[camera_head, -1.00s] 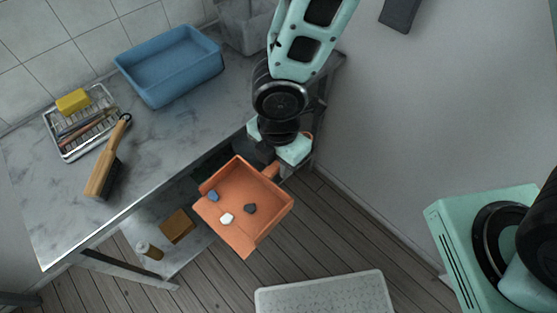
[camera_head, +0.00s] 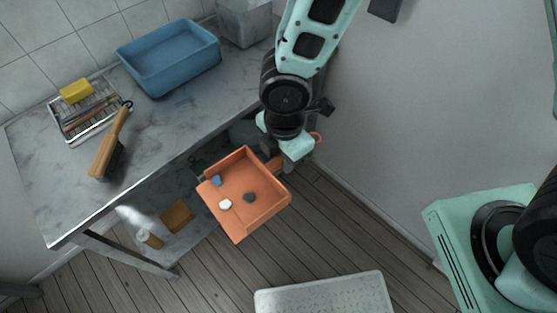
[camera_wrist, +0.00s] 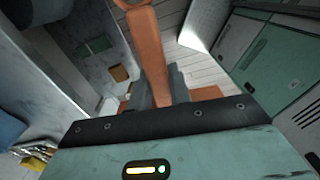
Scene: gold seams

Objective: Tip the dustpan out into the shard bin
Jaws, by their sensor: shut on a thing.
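The orange dustpan (camera_head: 262,213) hangs above the floor beside the workbench's front edge. It looks roughly level, open side up. A white shard (camera_head: 225,204), a dark shard (camera_head: 249,197) and a blue shard (camera_head: 216,181) lie in it. My gripper (camera_head: 282,160) is shut on its handle; the orange handle (camera_wrist: 150,45) runs up between the fingers in the wrist view. A grey bin (camera_head: 243,25) stands at the back of the bench, partly cut off by the frame top; I cannot tell whether it is the shard bin.
On the grey marble workbench (camera_head: 175,125) are a blue tub (camera_head: 168,58), a wire rack (camera_head: 83,112) with a yellow sponge (camera_head: 76,91), and a wooden brush (camera_head: 107,147). A lower shelf (camera_head: 150,215) holds small items. A pale mat (camera_head: 325,297) lies on the floor.

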